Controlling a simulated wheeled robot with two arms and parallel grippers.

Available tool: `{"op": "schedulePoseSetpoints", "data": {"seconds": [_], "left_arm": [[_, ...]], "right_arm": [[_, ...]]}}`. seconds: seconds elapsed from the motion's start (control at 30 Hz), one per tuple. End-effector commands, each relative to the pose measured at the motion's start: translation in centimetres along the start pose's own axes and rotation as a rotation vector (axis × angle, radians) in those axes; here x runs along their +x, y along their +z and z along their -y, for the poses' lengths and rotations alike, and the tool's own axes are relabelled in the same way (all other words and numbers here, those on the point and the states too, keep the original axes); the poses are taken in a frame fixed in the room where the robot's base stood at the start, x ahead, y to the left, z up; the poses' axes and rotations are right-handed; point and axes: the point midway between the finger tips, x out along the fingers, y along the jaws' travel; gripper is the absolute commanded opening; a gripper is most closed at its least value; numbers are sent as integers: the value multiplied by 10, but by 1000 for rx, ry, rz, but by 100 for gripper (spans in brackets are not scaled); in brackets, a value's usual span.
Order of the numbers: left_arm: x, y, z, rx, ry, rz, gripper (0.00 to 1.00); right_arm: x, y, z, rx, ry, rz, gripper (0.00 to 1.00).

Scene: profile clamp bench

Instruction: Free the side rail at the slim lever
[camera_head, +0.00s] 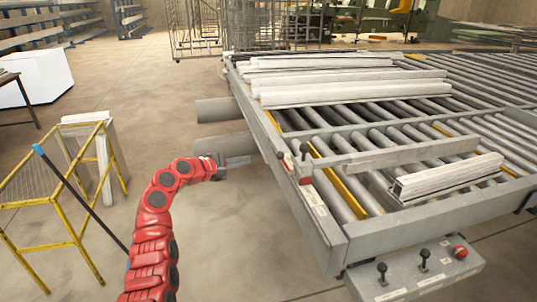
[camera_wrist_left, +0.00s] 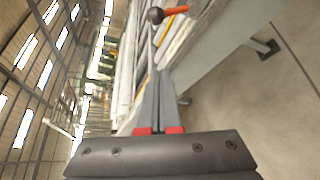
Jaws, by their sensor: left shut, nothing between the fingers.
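My left gripper (camera_head: 238,161) is shut and empty, beside the left edge of the roller bench (camera_head: 335,238). In the left wrist view its two grey fingers (camera_wrist_left: 160,100) lie together. Two small levers with dark ball knobs stand on the bench's edge: a left lever (camera_head: 281,156) and a right lever (camera_head: 304,149). They are just right of the gripper and apart from it. One ball-knobbed lever (camera_wrist_left: 155,16) with a red-orange part shows beyond the fingertips. I cannot tell which is the slim lever. A long pale rail (camera_head: 400,157) lies across the rollers. My right gripper is out of view.
A hollow white profile (camera_head: 445,178) lies in front of the rail, and more profiles (camera_head: 350,92) lie farther back. A control box (camera_head: 415,275) with black levers and a red knob hangs at the bench's front. A yellow frame (camera_head: 60,200) stands left; open floor lies between.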

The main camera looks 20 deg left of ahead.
Motion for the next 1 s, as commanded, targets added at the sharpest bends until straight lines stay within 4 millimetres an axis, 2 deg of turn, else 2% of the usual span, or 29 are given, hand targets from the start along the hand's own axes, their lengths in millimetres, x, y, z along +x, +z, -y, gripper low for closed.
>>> {"op": "schedulePoseSetpoints", "data": {"seconds": [0.37,0.73,1.0], "left_arm": [[7,0,1,-1,-2,0,0],[52,0,0,0,-2,-2,0],[82,0,2,5,-3,0,0]], "right_arm": [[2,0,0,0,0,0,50],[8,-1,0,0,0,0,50],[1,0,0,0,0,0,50]]}}
